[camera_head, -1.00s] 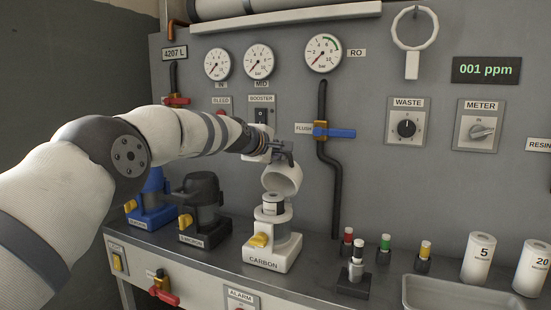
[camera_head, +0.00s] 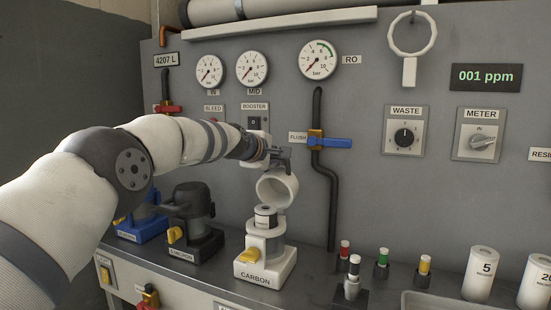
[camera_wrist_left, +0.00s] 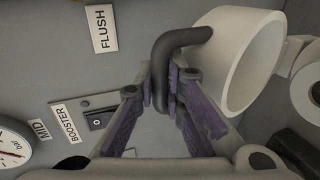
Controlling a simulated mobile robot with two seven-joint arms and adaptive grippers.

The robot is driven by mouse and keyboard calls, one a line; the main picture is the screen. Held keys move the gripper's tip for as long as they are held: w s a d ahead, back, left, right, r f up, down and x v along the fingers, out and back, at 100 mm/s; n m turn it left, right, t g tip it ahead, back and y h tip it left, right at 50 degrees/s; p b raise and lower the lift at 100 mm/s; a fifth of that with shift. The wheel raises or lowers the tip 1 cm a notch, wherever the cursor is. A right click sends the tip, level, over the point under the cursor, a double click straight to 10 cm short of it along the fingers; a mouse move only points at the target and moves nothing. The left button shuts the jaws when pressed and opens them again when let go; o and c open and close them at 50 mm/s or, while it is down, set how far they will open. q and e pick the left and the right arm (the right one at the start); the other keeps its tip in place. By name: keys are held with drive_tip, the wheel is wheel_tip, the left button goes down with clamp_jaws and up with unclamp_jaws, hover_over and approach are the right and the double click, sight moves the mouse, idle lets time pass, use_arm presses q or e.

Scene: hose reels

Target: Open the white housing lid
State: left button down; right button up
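The white housing (camera_head: 265,265), labelled CARBON, stands on the bench with a yellow valve handle on its front. Its white lid (camera_head: 277,188) is swung up and tilted back, its round hollow opening facing outward. A pale cartridge with a dark top (camera_head: 265,216) shows in the housing below it. My left gripper (camera_head: 282,156) is at the top of the lid. In the left wrist view its fingers (camera_wrist_left: 170,88) close around a dark bent handle (camera_wrist_left: 181,38) beside the lid (camera_wrist_left: 238,60). My right gripper is out of view.
A black housing (camera_head: 192,225) and a blue housing (camera_head: 143,225) stand to the left. A blue-handled FLUSH valve (camera_head: 330,142) and black pipe are on the panel to the right. Several coloured-cap bottles (camera_head: 381,262) and white canisters (camera_head: 481,274) stand further right.

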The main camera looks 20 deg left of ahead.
use_arm(q)
drive_tip(key=c, duration=1.7)
unclamp_jaws()
drive_tip(key=shift+a+r, duration=0.15)
drive_tip(key=shift+o, duration=0.2)
